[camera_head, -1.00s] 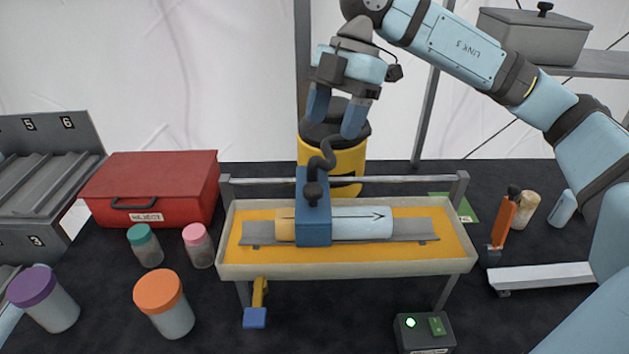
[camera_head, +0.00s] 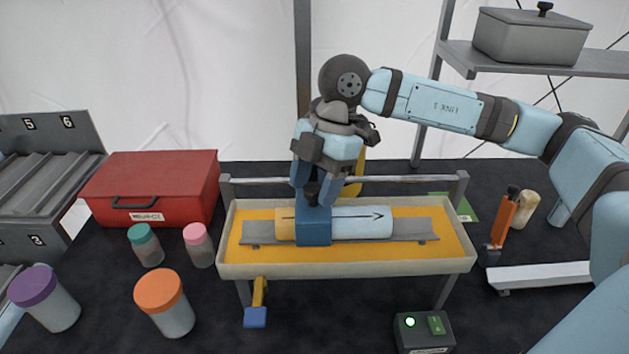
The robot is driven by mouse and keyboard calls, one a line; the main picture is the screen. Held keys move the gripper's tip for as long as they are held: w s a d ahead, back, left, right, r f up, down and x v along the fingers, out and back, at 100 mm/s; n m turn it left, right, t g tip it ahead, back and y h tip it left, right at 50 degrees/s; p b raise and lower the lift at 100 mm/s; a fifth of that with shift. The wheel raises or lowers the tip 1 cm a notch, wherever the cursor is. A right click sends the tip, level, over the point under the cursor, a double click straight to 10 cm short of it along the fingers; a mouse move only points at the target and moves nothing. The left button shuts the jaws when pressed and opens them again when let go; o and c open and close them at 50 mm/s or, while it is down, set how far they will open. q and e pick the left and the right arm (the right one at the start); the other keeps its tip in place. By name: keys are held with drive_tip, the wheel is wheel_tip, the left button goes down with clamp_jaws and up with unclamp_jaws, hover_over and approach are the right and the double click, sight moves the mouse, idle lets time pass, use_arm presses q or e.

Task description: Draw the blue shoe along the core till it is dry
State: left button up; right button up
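The blue shoe (camera_head: 314,232) sits astride a pale cylindrical core (camera_head: 362,223), left of its middle. The core is yellowish at its left end, light blue to the right, and bears a black arrow pointing right. It lies on a grey cradle (camera_head: 412,230) in a yellow-lined tray (camera_head: 448,268). My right gripper (camera_head: 313,190) is just above the shoe, fingers apart on either side of its black handle (camera_head: 312,194). Whether the fingers touch the handle is unclear, and part of the handle is hidden.
A rail (camera_head: 400,179) runs behind the tray. A red box (camera_head: 150,185) and several lidded jars, one orange-lidded (camera_head: 160,292), stand at left. A black box with a green light (camera_head: 424,330) is in front. An orange-handled tool (camera_head: 502,218) stands at right.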

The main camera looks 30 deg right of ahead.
sight(277, 211)
clamp_jaws()
drive_tip(key=w+a, duration=0.1)
drive_tip(key=a, duration=0.1)
drive_tip(key=w+a, duration=0.2)
drive_tip(key=a, duration=0.1)
drive_tip(key=shift+w+a, duration=0.3)
drive_tip(key=shift+a, duration=0.05)
drive_tip(key=shift+d, duration=0.1)
drive_tip(key=shift+o, duration=0.8)
unclamp_jaws()
drive_tip(key=v, duration=1.4)
